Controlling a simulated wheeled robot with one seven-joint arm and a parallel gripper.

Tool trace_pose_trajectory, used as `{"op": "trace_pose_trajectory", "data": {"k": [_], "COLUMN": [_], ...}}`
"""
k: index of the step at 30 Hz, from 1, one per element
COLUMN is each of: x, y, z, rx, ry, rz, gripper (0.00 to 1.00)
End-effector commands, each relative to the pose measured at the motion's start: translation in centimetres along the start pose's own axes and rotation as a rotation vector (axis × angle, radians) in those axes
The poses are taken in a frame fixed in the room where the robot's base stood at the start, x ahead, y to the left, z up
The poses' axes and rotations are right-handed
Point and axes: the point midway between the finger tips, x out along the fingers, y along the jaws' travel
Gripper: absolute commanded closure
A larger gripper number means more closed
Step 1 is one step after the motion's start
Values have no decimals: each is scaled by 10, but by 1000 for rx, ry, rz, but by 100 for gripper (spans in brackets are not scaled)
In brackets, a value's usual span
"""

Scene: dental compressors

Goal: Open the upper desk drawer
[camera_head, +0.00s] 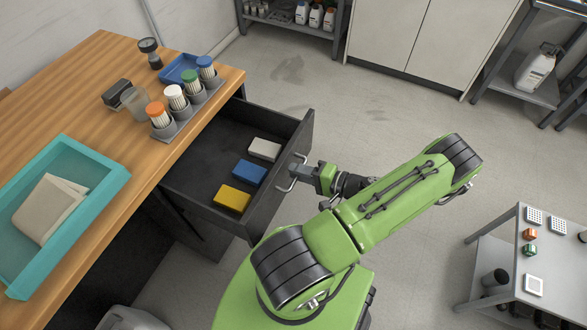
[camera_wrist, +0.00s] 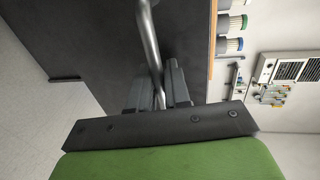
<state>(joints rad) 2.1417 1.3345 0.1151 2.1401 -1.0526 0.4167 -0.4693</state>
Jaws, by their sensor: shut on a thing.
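The upper desk drawer (camera_head: 268,213) is dark grey and stands pulled well out of the wooden desk (camera_head: 95,95). Inside it lie a white box (camera_head: 264,149), a blue box (camera_head: 249,172) and a yellow box (camera_head: 232,199). My gripper (camera_head: 295,170) is at the drawer's front and shut on its metal bar handle (camera_head: 289,183). In the wrist view, the handle (camera_wrist: 149,45) runs between the two fingers of my gripper (camera_wrist: 160,90), against the dark drawer front. The drawer's back end is hidden under the desktop.
On the desk are a teal tray (camera_head: 100,165) with a folded cloth, a grey rack (camera_head: 185,119) of colour-capped containers and a blue tray (camera_head: 180,69). A grey side table (camera_head: 500,268) stands at the lower right. Open floor (camera_head: 385,115) lies beyond my arm.

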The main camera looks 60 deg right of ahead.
Motion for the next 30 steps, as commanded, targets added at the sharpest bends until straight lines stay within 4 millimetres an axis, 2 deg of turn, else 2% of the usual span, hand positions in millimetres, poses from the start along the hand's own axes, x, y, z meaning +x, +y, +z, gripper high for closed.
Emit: {"op": "trace_pose_trajectory", "data": {"k": [11,12,14,26,30], "x": [-1,-1,-1,-2,-22], "y": [1,1,1,0,0], "z": [0,0,0,0,-1], "rx": [0,0,0,0,-1], "ry": [0,0,0,1,6], "rz": [2,2,1,0,2], "gripper": [100,77,71,71,71]}}
